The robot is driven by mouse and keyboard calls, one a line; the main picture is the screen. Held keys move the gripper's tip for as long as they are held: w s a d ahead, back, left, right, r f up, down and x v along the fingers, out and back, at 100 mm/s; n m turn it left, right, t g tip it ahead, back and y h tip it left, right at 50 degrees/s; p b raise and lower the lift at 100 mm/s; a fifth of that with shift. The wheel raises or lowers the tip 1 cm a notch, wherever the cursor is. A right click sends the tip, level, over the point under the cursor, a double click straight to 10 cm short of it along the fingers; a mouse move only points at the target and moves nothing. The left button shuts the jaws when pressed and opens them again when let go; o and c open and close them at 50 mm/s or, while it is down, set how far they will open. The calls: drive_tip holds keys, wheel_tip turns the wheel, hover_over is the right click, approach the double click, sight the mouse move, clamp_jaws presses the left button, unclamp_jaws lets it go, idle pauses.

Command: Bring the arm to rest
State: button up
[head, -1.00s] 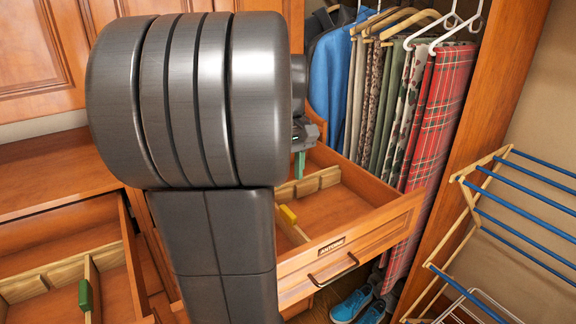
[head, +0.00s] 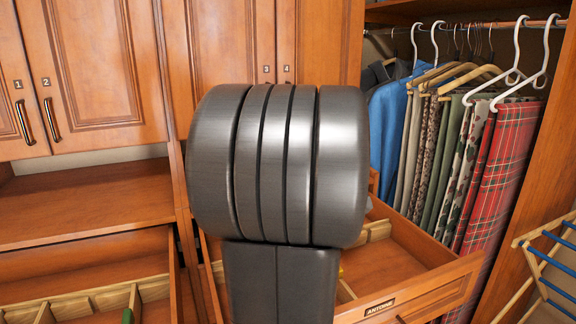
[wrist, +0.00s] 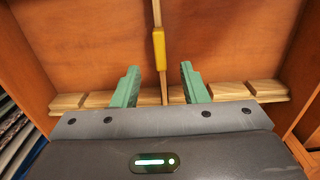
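My gripper (wrist: 158,88) shows in the wrist view with its two green fingers spread apart and nothing between them. It points into the open drawer (wrist: 90,35), over a wooden divider (wrist: 235,93) with notches. A yellow clip (wrist: 159,48) sits on a thin divider ahead of the fingertips. In the head view my own arm fills the middle and hides my gripper and much of the drawer labelled ANTONE (head: 380,307).
A second open drawer (head: 60,290) with dividers and a green clip (head: 127,315) is at the lower left. Trousers (head: 440,160) and a blue garment (head: 390,130) hang at the right. A drying rack (head: 550,260) stands at the right edge. Closed cabinet doors (head: 95,70) are above.

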wheel_tip(320, 180, down, 9)
drive_tip(key=shift+r, duration=0.35)
drive_tip(key=shift+f, duration=0.1)
idle(0.3)
wheel_tip(320, 180, up, 14)
wheel_tip(320, 180, down, 14)
drive_tip(key=shift+f, duration=0.25)
wheel_tip(320, 180, up, 6)
drive_tip(key=p, duration=0.3)
drive_tip(key=shift+r, duration=0.25)
drive_tip(key=shift+a, duration=0.1)
